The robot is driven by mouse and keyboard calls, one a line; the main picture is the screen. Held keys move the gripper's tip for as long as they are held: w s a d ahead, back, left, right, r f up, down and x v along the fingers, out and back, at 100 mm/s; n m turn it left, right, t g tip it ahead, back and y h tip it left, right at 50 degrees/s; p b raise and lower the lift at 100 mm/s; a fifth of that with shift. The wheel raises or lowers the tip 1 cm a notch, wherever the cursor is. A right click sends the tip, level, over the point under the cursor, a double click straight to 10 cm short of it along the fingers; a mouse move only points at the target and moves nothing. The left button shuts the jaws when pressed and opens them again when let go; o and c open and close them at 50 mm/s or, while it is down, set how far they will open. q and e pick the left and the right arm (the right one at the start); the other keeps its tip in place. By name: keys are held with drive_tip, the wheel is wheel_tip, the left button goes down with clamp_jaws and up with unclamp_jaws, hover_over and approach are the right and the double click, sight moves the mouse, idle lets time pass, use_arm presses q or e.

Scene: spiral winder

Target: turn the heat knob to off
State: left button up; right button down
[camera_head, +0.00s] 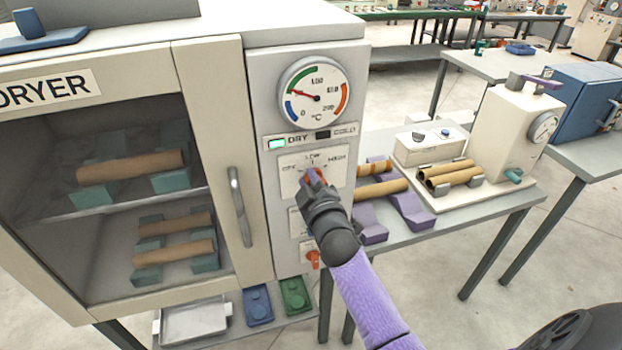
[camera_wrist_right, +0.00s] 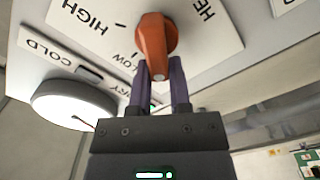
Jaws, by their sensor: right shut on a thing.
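The heat knob is an orange-red handle (camera_head: 313,174) on a white plate marked OFF, LOW and HIGH, on the dryer's control panel (camera_head: 262,100). In the right wrist view the knob (camera_wrist_right: 156,42) shows large, with LOW and HIGH on the plate beside it. My right gripper (camera_head: 313,182) is at the knob, its two purple fingers (camera_wrist_right: 163,75) shut on the knob's handle. The fingers and wrist partly cover the knob in the head view, so I cannot tell exactly which mark it points to. My left gripper is not in view.
Above the knob are a dial gauge (camera_head: 315,91) and a lit green DRY lamp (camera_head: 277,143). A second orange knob (camera_head: 314,258) sits lower on the panel. The dryer door handle (camera_head: 240,206) is left of my arm. A side table with tubes on purple holders (camera_head: 409,209) stands close right.

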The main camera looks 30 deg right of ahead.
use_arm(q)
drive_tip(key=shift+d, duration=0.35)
use_arm(e)
drive_tip(key=shift+a+f+n, duration=0.1)
drive_tip(key=shift+n, duration=0.5)
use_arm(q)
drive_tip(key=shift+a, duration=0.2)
use_arm(e)
drive_tip(key=c, duration=0.6)
unclamp_jaws()
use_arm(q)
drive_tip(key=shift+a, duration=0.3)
use_arm(e)
drive_tip(key=shift+o, duration=0.2)
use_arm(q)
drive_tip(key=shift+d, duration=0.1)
